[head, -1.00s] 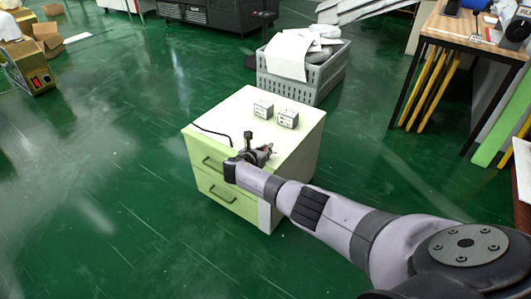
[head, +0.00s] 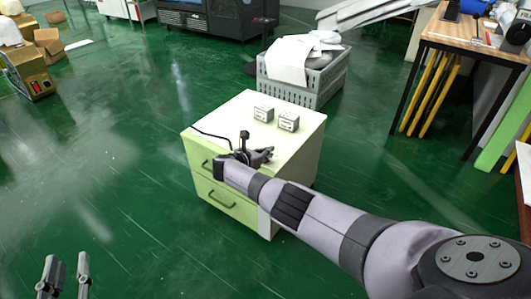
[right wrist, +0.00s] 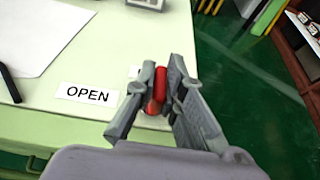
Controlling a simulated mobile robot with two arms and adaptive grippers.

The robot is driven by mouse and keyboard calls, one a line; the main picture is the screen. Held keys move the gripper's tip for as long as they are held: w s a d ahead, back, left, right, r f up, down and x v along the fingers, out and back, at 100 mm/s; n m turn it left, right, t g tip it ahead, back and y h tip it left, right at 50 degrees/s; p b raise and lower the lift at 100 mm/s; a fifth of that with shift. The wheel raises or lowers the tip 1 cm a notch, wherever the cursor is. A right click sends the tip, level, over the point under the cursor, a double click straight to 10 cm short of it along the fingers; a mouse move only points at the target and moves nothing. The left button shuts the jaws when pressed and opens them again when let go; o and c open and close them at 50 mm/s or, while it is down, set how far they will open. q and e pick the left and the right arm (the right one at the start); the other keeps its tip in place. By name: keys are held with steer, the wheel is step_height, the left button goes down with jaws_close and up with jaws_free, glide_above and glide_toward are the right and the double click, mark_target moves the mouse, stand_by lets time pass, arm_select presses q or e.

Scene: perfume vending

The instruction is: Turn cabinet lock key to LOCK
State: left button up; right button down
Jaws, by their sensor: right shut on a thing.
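The small cabinet (head: 305,150) has a pale top and two light green drawers at the front. My right gripper (head: 266,154) is at the cabinet's top, near its front edge. In the right wrist view, my right gripper (right wrist: 165,85) is shut on the red key (right wrist: 158,88), which shows between the fingers. A white label reading OPEN (right wrist: 87,94) is on the cabinet left of the key. No LOCK label shows, and the lock body is hidden by the fingers. My left gripper (head: 66,265) is open and empty at the lower left, over the floor.
Two small boxes (head: 263,112) (head: 288,121) stand on the cabinet top. A dark cable (head: 210,134) lies near its left edge. A grey crate of papers (head: 300,84) stands behind, and a wooden table (head: 470,35) stands at right. The green floor left of the cabinet is clear.

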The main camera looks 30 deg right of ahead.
steer(key=c, duration=1.7)
jaws_free()
steer(key=shift+s+a+r, duration=0.15)
steer(key=shift+a+r, duration=0.1)
steer(key=shift+a, duration=0.3)
steer(key=v, duration=1)
steer(key=shift+s+a+r, duration=0.1)
steer(key=shift+s+a, duration=0.1)
steer(key=shift+a, duration=0.15)
